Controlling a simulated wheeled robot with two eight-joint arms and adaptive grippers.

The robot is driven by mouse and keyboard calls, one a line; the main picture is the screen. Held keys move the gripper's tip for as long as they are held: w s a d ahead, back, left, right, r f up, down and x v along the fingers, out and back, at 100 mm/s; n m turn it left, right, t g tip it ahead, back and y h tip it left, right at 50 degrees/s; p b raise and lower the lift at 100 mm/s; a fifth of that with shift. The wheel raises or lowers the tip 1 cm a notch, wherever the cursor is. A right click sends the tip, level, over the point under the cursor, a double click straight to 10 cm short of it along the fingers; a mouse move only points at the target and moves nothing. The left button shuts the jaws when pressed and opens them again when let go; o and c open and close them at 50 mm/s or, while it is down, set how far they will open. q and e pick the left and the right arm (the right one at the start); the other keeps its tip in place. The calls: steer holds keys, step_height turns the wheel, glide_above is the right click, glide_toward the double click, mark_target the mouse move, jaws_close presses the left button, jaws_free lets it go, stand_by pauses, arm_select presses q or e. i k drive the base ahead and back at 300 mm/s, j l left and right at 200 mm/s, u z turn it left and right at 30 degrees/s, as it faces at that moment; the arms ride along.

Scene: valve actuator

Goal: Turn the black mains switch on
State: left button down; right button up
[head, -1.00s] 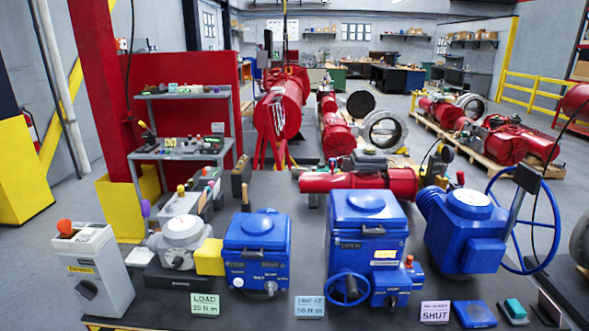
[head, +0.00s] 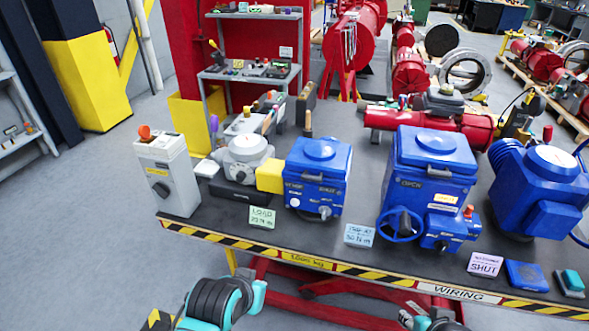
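The black mains switch (head: 162,190) is a dark rotary knob on the front of a light grey upright box (head: 172,168). The box stands at the left end of the workbench. It has an orange knob on top and a yellow label on its front. The exact angle of the black switch is hard to read at this size. Parts of my arms show at the bottom edge, a black ribbed and teal one left of centre and a smaller dark one to the right. Both are below the bench and apart from the box. I cannot make out fingertips of either gripper.
The workbench (head: 330,262) has a striped front edge. A blue actuator (head: 317,178), a larger blue one with a handwheel (head: 428,180) and another at the right (head: 540,190) stand on it. Label cards lie along the front. The floor left of the bench is clear.

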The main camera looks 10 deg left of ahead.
mark_target(161, 189)
steer(key=u, duration=1.4)
